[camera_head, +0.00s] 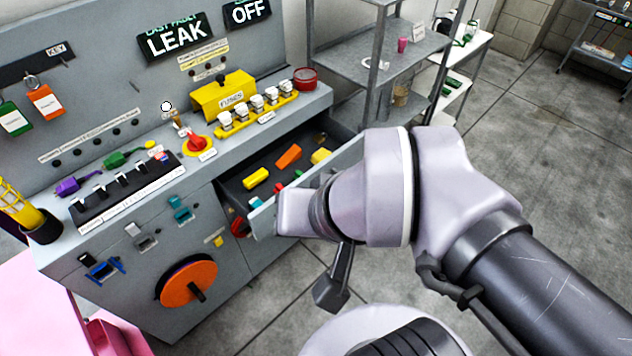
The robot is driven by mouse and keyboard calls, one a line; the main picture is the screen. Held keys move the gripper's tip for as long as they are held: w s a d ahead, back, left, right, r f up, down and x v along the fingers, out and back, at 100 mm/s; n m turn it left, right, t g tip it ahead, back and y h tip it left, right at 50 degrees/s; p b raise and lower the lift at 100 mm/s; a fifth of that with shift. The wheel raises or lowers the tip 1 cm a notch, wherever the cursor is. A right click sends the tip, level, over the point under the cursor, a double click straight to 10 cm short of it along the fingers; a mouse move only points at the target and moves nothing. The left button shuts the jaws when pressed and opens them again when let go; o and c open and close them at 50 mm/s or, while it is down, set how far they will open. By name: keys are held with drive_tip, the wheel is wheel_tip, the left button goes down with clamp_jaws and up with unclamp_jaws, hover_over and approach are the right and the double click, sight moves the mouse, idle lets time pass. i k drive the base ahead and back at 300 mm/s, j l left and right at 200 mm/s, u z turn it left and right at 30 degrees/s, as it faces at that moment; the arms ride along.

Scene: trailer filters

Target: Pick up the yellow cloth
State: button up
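I cannot make out a yellow cloth for certain. A yellow block-like item (255,178) and a smaller yellow item (321,156) lie in the open drawer (345,160) of the grey console, but they are too small to identify as cloth. My arm reaches in from the lower right, and its wrist hides the right front part of the drawer. A dark part of my gripper (332,292) shows below the wrist, in front of the drawer and over the floor. Its fingers are mostly hidden, and no held object shows.
The console (130,270) has a yellow fuse box (222,94), a red knob (197,143) and an orange wheel (188,281). A grey shelf rack (385,60) stands behind the drawer. Something pink (50,310) is at lower left.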

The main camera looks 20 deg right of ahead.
sight(319, 155)
drive_tip(key=u, duration=1)
drive_tip(key=z, duration=1.55)
drive_tip(key=i+u, duration=0.35)
drive_tip(key=i+l+u, duration=0.5)
drive_tip(key=i+u, duration=0.2)
